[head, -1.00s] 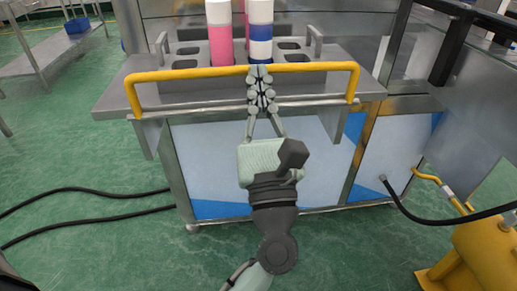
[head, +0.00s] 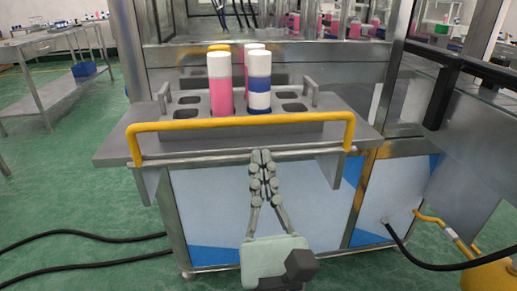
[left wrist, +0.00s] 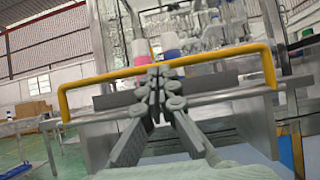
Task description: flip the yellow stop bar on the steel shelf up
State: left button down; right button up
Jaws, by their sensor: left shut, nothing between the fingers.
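The yellow stop bar (head: 240,122) stands up as an arch from the front edge of the steel shelf (head: 112,152). Its legs meet the shelf edge at left and right. The bar also shows raised above the shelf edge in the left wrist view (left wrist: 205,58). My left gripper (head: 262,154) is shut and empty, below the bar's crosspiece and in front of the shelf's front edge. In the left wrist view its fingertips (left wrist: 160,72) overlap the crosspiece; I cannot tell the gap in depth. My right gripper is not in view.
Black hoses (head: 90,238) lie on the green floor. Yellow equipment (head: 490,262) stands at lower right.

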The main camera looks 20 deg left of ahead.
pick_arm(q)
jog(key=v, duration=0.6)
jog(key=shift+s, duration=0.1)
dwell(0.3)
